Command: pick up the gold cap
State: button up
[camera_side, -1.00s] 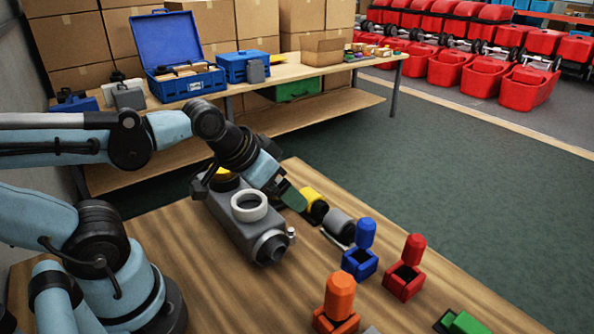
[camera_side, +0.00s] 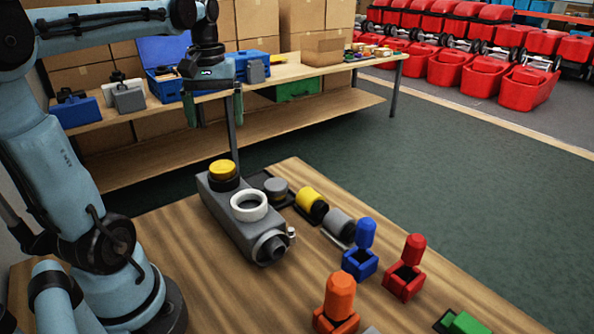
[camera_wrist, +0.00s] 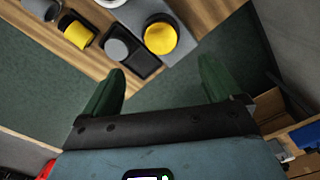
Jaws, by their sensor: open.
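The gold cap (camera_side: 222,168) is a yellow disc on a black collar, seated upright on the far end of the grey tank (camera_side: 228,222). It also shows from above in the wrist view (camera_wrist: 160,38). My gripper (camera_side: 214,112) hangs pointing down, well above the gold cap and apart from it. Its two green fingers are spread, with nothing between them. In the wrist view, the fingertips of my gripper (camera_wrist: 162,68) lie just below the cap in the picture.
A grey cap (camera_side: 276,187) sits in a dark tray beside the tank. A yellow-and-black cylinder (camera_side: 313,202) and a grey cylinder (camera_side: 339,224) lie nearby. A white ring (camera_side: 249,205) tops the tank. Blue (camera_side: 360,262), red (camera_side: 404,281) and orange (camera_side: 337,310) pieces stand in front.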

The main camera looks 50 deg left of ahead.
aim_at(222, 166)
jog(key=shift+s+f, duration=0.1)
jog(key=shift+f, duration=5.75)
jog(key=c, duration=1.3)
jog(key=shift+r, duration=0.15)
jog(key=shift+r, duration=0.5)
jog(key=r, duration=0.3)
jog(key=shift+d+r, duration=0.1)
jog(key=shift+d, duration=0.2)
jog(key=w+d+r, duration=0.1)
jog(key=d+r, duration=0.5)
jog(key=d, duration=0.5)
jog(key=shift+r, duration=0.4)
